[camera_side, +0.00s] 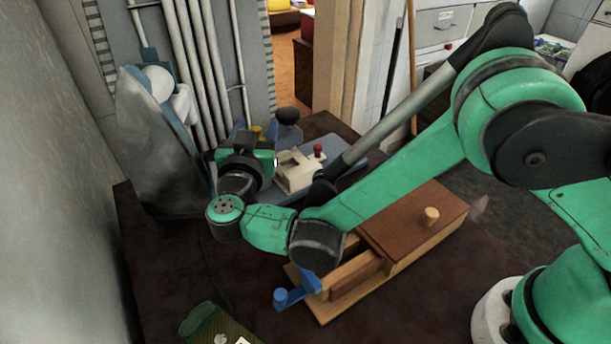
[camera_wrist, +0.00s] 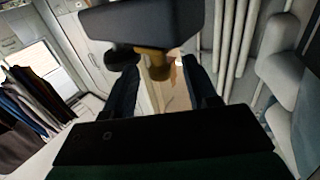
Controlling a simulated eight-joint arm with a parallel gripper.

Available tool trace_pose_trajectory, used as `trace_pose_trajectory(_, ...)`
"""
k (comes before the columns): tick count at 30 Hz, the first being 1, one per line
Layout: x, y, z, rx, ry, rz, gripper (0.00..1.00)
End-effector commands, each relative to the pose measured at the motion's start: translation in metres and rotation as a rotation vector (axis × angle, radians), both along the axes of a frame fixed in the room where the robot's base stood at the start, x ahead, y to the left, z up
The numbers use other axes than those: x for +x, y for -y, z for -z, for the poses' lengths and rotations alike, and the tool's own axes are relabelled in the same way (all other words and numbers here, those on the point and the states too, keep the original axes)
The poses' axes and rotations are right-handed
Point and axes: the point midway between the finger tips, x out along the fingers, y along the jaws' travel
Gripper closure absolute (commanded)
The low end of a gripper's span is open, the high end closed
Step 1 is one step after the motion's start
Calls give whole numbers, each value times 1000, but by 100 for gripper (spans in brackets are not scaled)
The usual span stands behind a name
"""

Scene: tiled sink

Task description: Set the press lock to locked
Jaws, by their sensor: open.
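A pale, blocky fixture (camera_side: 297,171) with a red-topped knob (camera_side: 318,151) sits on a blue-grey board (camera_side: 345,165). Behind it stand a black round knob (camera_side: 287,116) and a small yellow part (camera_side: 257,132). No part is clearly marked as the press lock, and I cannot read a locked or unlocked state. My gripper (camera_side: 254,129) is open, left of the pale fixture. In the wrist view its dark blue fingers (camera_wrist: 162,88) are apart. A yellow-brown knob (camera_wrist: 153,65) shows between them, beside a black knob (camera_wrist: 122,58) and a dark block (camera_wrist: 145,28). Contact cannot be told.
A wooden box (camera_side: 420,222) with a round knob, a drawer (camera_side: 357,275) and a blue handle (camera_side: 297,291) stands in front under my arm. A grey fixture (camera_side: 160,145) stands at left by pipes (camera_side: 205,70).

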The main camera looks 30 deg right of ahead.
Motion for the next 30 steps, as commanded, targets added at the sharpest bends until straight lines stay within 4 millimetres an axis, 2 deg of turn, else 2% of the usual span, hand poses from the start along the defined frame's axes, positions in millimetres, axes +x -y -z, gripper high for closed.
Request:
trace_pose_trajectory(6,-29,-23,0,0,0,-7,49)
trace_pose_trajectory(12,-43,-33,0,0,0,-6,49)
trace_pose_trajectory(25,-45,-37,-2,12,-13,-31,49)
trace_pose_trajectory(27,-43,-37,-5,29,-55,-61,49)
trace_pose_trajectory(30,-37,-22,-12,47,-181,-86,49)
